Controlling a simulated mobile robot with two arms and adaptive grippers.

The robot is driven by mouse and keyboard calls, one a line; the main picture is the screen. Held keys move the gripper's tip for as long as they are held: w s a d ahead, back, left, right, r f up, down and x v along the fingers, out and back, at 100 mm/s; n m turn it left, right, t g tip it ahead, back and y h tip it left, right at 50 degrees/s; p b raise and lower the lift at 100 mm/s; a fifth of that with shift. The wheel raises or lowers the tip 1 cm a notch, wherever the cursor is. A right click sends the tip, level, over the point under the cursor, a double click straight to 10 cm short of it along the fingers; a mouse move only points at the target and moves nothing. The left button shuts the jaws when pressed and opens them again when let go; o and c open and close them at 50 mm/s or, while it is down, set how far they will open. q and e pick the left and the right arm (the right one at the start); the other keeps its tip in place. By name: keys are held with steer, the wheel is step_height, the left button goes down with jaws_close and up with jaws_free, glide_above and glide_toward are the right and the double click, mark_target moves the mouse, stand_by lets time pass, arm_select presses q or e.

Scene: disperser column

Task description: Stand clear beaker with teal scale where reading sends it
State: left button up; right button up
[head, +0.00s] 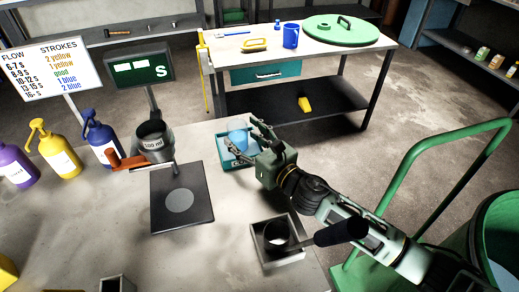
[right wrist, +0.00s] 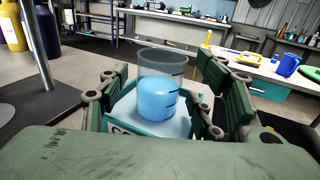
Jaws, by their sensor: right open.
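The clear beaker (head: 238,138), holding blue liquid, stands upright in a teal-edged tray (head: 222,160) with a pale floor. It also shows in the right wrist view (right wrist: 160,85), with dark scale marks on its right side; I cannot make out their colour as teal. My right gripper (head: 251,143) is open, its fingers on either side of the beaker in the right wrist view, with visible gaps. The chart (head: 50,68) lists flow seconds against strokes. The display (head: 138,68) shows an S and pale panels with no readable number. My left gripper is out of view.
A cup marked 100 ml (head: 153,143) is held on a stand over a dark plate (head: 160,215). Purple, yellow and blue pump bottles (head: 104,142) stand left. A square holder (head: 290,258) with a black-handled dark cup lies near my right arm. A second table (head: 345,52) stands behind.

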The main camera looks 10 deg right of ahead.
steer(key=b+v, duration=0.1)
steer(key=v, duration=0.8)
